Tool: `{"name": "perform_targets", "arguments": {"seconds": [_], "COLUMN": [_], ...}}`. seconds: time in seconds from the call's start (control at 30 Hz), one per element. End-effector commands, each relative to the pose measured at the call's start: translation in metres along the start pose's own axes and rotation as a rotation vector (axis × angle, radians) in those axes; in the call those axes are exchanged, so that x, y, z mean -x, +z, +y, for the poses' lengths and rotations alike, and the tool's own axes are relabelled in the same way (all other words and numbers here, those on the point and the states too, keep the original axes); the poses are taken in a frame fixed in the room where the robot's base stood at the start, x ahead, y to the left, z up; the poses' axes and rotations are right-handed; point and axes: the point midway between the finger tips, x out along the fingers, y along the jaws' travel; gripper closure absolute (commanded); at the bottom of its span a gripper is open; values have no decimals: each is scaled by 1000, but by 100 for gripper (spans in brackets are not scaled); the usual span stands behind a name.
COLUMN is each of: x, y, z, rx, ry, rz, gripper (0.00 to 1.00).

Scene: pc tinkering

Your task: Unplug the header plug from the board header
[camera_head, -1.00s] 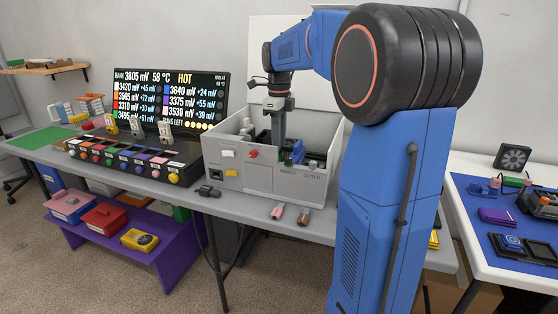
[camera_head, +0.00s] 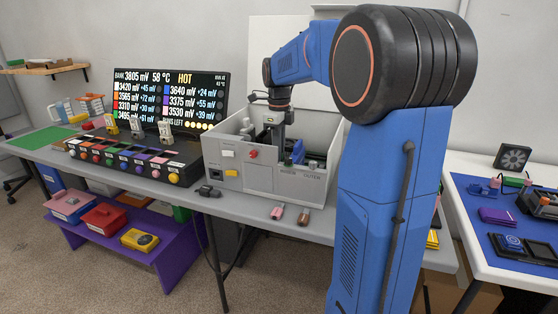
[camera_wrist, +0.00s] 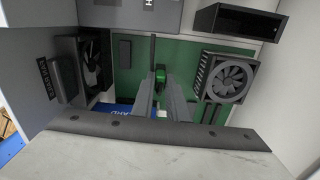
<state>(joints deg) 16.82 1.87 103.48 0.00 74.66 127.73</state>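The open grey computer case (camera_head: 275,180) stands on the bench in the head view. My gripper reaches down into it, its fingertips hidden there by the case wall. In the wrist view my gripper (camera_wrist: 160,82) points at the green board (camera_wrist: 180,58), its two fingers apart. A small dark and green piece (camera_wrist: 160,73), which looks like the header plug, shows in line with the gap between the fingertips. I cannot tell whether the fingers touch it. A small white spot (camera_wrist: 161,112) also shows between the fingers. The board header itself is not clear.
In the wrist view, a cooler fan (camera_wrist: 232,79) sits right of the fingers and another fan (camera_wrist: 92,65) left. A black box (camera_wrist: 236,21) is at top right. A blue part (camera_wrist: 124,109) lies near the left finger. The case walls close in around the gripper.

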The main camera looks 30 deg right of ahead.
Motion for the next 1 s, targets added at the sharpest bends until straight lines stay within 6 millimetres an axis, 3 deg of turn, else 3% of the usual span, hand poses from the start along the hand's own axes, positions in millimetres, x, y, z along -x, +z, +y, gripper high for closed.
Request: {"name": "perform_targets", "arguments": {"seconds": [1.0], "x": [11], "y": [0], "z": [0], "rx": [0], "ry": [0], "rz": [0], "gripper": [100]}}
